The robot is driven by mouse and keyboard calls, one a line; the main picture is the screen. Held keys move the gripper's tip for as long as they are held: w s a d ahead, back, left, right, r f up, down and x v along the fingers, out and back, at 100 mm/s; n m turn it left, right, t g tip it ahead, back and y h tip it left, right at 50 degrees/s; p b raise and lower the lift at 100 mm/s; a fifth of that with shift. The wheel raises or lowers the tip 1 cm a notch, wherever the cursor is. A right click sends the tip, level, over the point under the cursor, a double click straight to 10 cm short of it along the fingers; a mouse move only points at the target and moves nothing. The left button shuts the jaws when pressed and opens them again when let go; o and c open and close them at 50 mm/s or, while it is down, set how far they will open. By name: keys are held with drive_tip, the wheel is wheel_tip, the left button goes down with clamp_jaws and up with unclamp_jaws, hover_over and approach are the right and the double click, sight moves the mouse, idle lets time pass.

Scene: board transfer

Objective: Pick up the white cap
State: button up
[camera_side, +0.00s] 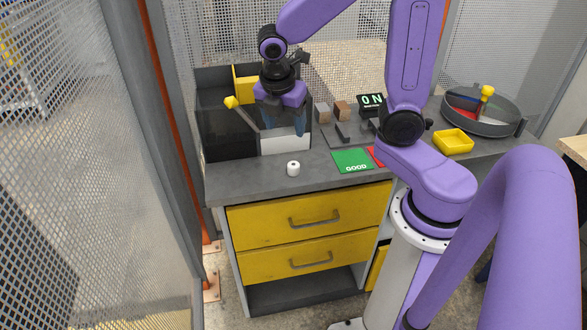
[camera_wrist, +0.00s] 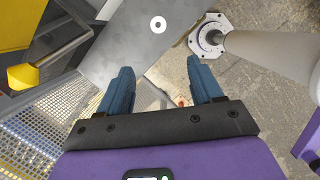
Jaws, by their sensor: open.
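The white cap (camera_side: 293,168) is a small round white piece with a dark hole in its top. It stands by itself on the grey worktop near the front edge. It also shows in the wrist view (camera_wrist: 158,25), at the top centre, beyond the fingertips. My gripper (camera_side: 286,130) is over the back part of the worktop, behind and above the cap. In the wrist view its two blue fingers (camera_wrist: 160,65) are spread wide with nothing between them. The gripper is apart from the cap.
A dark see-through bin (camera_side: 228,125) with a yellow-knobbed lever (camera_side: 231,102) stands at the back left. A green GOOD pad (camera_side: 352,161) lies right of the cap. A yellow tray (camera_side: 454,141) and a round grey container (camera_side: 480,118) are farther right. The worktop around the cap is clear.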

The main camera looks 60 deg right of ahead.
sight(293, 165)
drive_tip(key=x, duration=1.7)
drive_tip(key=shift+w+d+f, duration=0.2)
drive_tip(key=shift+d+f, duration=0.05)
drive_tip(key=shift+d, duration=0.25)
drive_tip(key=c, duration=1.1)
